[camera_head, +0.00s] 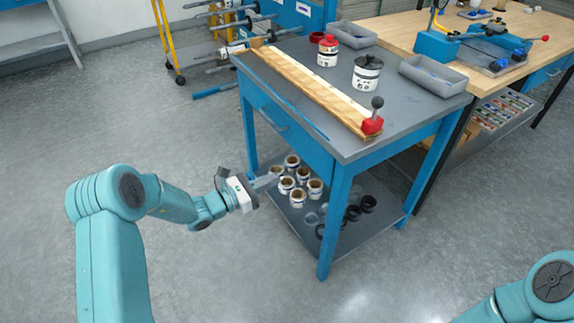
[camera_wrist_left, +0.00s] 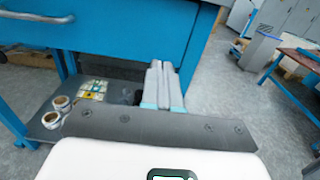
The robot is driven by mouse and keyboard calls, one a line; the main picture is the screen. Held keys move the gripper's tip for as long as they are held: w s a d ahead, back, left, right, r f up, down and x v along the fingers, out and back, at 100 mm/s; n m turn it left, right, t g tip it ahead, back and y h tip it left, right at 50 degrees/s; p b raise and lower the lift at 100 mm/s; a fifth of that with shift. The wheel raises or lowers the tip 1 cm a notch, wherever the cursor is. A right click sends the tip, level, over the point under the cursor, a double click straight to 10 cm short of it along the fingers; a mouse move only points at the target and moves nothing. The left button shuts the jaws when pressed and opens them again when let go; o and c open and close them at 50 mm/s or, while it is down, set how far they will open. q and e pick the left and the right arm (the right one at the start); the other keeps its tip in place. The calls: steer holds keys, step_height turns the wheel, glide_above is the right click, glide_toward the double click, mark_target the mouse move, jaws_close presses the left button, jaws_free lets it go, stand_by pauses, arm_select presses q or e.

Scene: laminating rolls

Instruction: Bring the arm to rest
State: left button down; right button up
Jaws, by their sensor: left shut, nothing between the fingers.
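My left arm comes in from the left in the head view. Its gripper (camera_head: 268,181) is beside the blue table, near the lower shelf and just left of the rolls there. In the left wrist view the gripper (camera_wrist_left: 162,68) shows its two fingers together, with nothing between them. The table's blue side fills the upper part of that view. Part of my right arm (camera_head: 545,290) shows at the bottom right of the head view; its gripper is out of the picture.
The blue table (camera_head: 410,112) carries a wooden board (camera_head: 310,88), pots and grey trays. Its lower shelf (camera_head: 325,257) holds several white rolls (camera_head: 298,197) and dark rings (camera_head: 353,212). A wooden workbench (camera_head: 400,30) stands behind. The grey floor at left and front is clear.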

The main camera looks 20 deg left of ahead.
arm_select(q)
steer(key=s+d+f+m+g+y, duration=0.1)
steer(key=s+d+f+m+g, duration=0.3)
steer(key=s+d+f+g, duration=0.25)
steer(key=s+d+f+m+g, duration=0.45)
steer(key=s+f, duration=0.25)
steer(key=s, duration=0.3)
steer(key=s+a+f+m+g+y, duration=0.1)
steer(key=s+f+m+g+y, duration=0.2)
steer(key=s+m, duration=0.35)
steer(key=s+a+f+m+g+y, duration=0.1)
steer(key=s+a+f+m+y, duration=0.1)
steer(key=s+f+m+y, duration=0.45)
step_height(320, 180, up, 19)
steer(key=s+d+m+t+h+p, duration=0.1)
steer(key=m+p, duration=0.3)
steer(key=p, duration=1.2)
steer(key=shift+s+d+f+t+h, duration=0.15)
steer(key=shift+s+d+t+h, duration=0.35)
steer(key=shift+s+h, duration=0.3)
steer(key=shift+w, duration=0.1)
